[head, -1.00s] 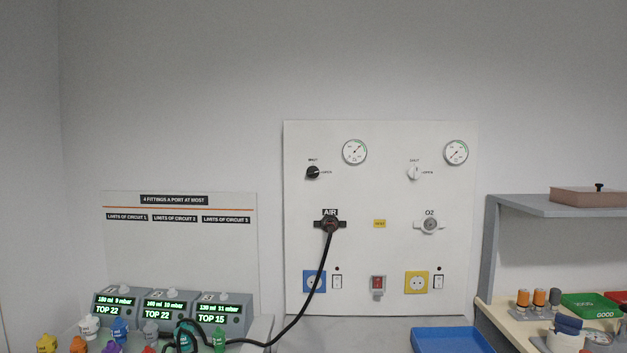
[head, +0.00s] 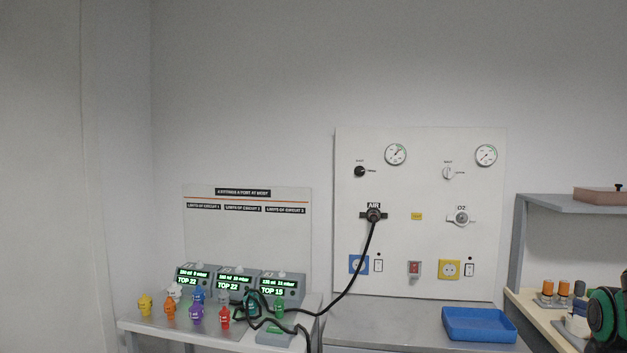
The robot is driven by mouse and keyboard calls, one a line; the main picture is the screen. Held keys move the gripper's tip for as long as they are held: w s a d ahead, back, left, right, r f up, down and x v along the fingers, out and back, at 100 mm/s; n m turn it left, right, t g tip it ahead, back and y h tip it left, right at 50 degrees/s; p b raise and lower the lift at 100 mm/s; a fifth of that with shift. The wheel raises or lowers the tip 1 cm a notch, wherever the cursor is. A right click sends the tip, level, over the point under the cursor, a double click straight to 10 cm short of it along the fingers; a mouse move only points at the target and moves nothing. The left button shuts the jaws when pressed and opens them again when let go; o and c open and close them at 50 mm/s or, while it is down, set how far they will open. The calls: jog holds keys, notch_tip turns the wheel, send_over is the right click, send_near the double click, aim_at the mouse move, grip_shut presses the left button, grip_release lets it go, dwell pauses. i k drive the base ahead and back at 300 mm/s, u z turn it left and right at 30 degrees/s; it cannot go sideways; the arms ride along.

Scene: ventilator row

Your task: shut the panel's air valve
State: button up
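The wall panel (head: 435,235) stands upright at the centre right of the head view. Its air valve (head: 360,171) is a small black knob at the upper left, above the AIR outlet (head: 374,215). One label is above the knob and another to its right; the knob appears turned toward the right one, but is too small to be sure. A round gauge (head: 396,154) is to its upper right. A black hose (head: 352,285) is plugged into the AIR outlet. My gripper is not in view, and nothing touches the valve.
Displays (head: 237,285) and several coloured fittings (head: 197,314) stand on the left bench, where the hose loops. A green-and-black rounded part cuts in at the right edge. The space before the valve is clear.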

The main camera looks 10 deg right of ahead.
aim_at(359, 170)
jog(key=u, duration=0.6)
jog(key=k, duration=0.8)
jog(key=u, duration=0.75)
jog(key=i, duration=1.45)
jog(key=z, duration=1.3)
jog(key=i, duration=0.9)
jog(key=z, duration=0.6)
